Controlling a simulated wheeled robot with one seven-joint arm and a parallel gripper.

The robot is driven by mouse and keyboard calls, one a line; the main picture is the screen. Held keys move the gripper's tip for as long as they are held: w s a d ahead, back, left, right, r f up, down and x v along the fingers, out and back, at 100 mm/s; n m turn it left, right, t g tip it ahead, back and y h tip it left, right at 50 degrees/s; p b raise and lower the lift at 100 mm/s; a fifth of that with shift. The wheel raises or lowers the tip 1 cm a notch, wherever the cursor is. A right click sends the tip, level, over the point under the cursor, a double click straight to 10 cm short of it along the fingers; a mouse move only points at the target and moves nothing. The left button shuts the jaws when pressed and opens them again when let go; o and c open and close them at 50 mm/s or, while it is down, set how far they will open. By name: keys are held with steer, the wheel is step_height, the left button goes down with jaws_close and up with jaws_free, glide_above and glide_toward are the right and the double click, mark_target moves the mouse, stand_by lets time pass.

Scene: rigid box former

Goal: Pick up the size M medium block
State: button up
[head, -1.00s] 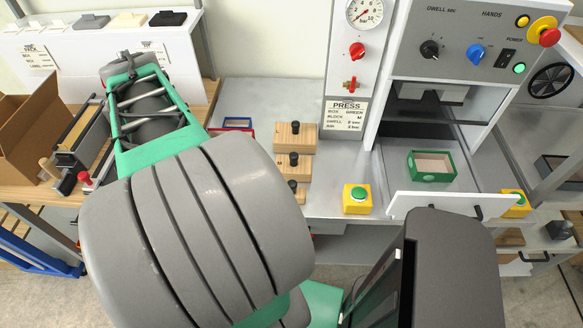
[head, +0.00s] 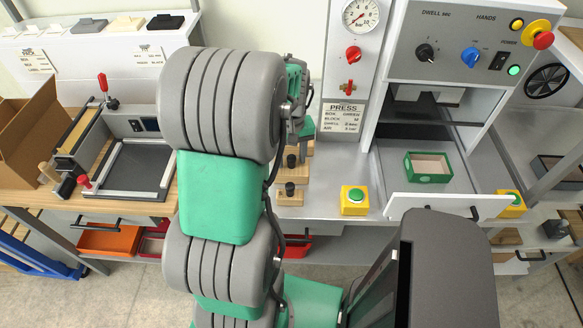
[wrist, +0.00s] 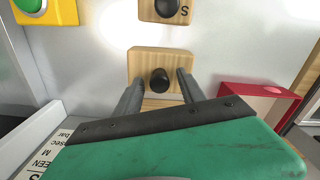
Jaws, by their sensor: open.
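The medium block is a light wooden block with a black knob. In the wrist view (wrist: 143,63) it lies between my fingers, and its size letter is not visible. My gripper (wrist: 157,80) is open, with one finger on each side of the block's knob. I cannot tell whether the fingers touch the block. A smaller block marked S (wrist: 146,9) sits just beyond it in the wrist view and nearer the front edge in the head view (head: 290,198). Another wooden block (head: 309,148) is mostly hidden behind.
A red-walled box (wrist: 248,97) stands beside my gripper. A yellow box with a green button (head: 354,208) is right of the blocks. The press panel (head: 343,117) stands behind. A green box frame (head: 430,178) sits in the press drawer.

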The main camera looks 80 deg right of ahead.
jaws_close()
stand_by(0.5)
stand_by(0.9)
